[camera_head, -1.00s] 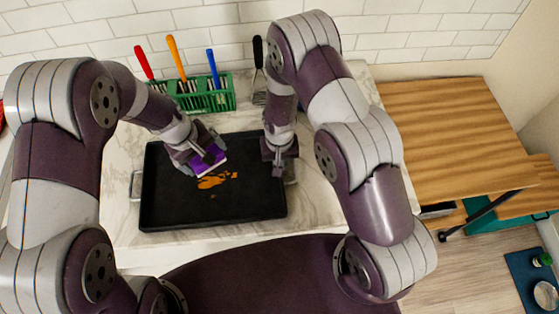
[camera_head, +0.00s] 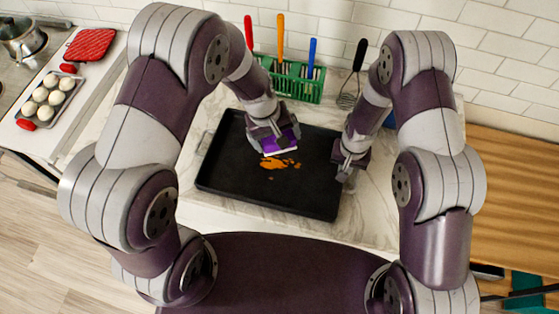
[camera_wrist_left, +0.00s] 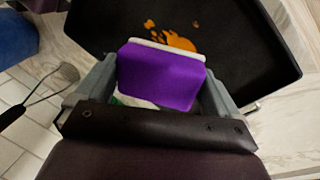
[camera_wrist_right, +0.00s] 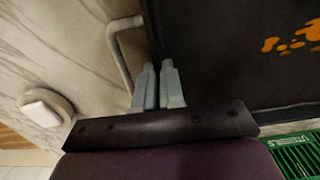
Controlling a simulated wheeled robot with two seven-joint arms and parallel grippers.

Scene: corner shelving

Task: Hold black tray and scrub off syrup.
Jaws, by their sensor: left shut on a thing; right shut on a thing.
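The black tray (camera_head: 240,185) lies on the marble counter, and it also shows in the left wrist view (camera_wrist_left: 262,60). Orange syrup (camera_head: 280,163) is smeared on its floor, with small spots beside the main patch. My left gripper (camera_head: 275,140) is shut on a purple sponge with a pale scrubbing face (camera_wrist_left: 160,75). The sponge is over the tray, at the syrup's far edge; whether it touches the tray is hard to tell. My right gripper (camera_wrist_right: 157,85) is shut on the tray's right edge, near the metal handle (camera_wrist_right: 122,50).
A green rack (camera_head: 295,85) with red, orange and blue handled utensils stands behind the tray. A whisk (camera_head: 351,85) is by the wall. At left are a pan of white round items (camera_head: 50,98), a red mitt (camera_head: 90,44) and a pot (camera_head: 22,38).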

